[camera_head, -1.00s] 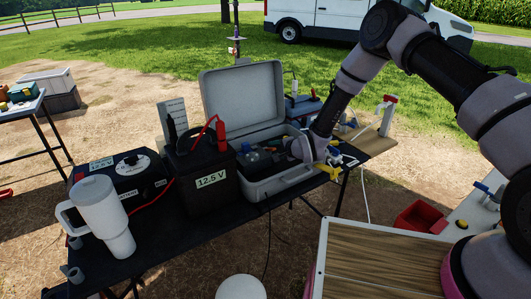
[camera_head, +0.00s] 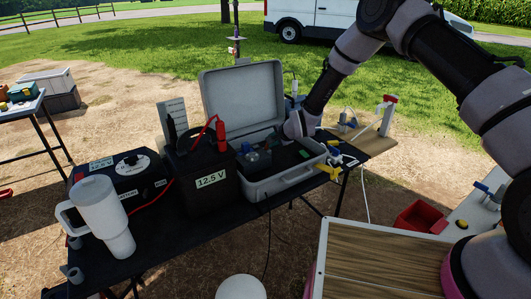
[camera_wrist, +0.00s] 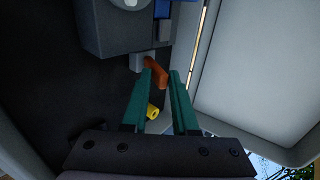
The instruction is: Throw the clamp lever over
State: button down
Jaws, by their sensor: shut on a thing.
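The clamp lever (camera_wrist: 156,72) appears as a short orange-brown arm at the foot of a grey block (camera_wrist: 125,35) in the wrist view. My gripper (camera_wrist: 162,74) has two green fingers, with their tips on either side of the lever, shut on it. A small yellow cylinder (camera_wrist: 152,110) shows farther back, between the fingers. In the head view my wrist reaches down into the open grey case (camera_head: 285,185), near its lid hinge side. The fingers and the lever are hidden there.
The raised case lid (camera_head: 240,95) stands close beside my wrist. Yellow and white fittings (camera_head: 330,170) lie right of the case.

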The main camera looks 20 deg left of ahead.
jog(key=shift+w+a+r, duration=0.1)
jog(key=shift+w+r, duration=0.05)
jog(key=shift+r, duration=0.1)
jog(key=shift+w+a+r+g+h, duration=0.25)
jog(key=shift+w+a, duration=0.1)
jog(key=shift+a, duration=0.1)
jog(key=shift+w+a+r+g+h, duration=0.1)
jog(key=shift+w+a+g+h, duration=0.05)
jog(key=shift+w+a+h, duration=0.2)
jog(key=shift+w+a+r+g, duration=0.25)
jog(key=shift+w+a+g, duration=0.05)
jog(key=shift+a, duration=0.05)
jog(key=c, duration=1.6)
grip_release()
jog(key=c, duration=0.8)
grip_release()
jog(key=shift+a, duration=0.1)
jog(key=shift+f, duration=0.1)
jog(key=v, duration=1.1)
jog(key=shift+a, duration=0.1)
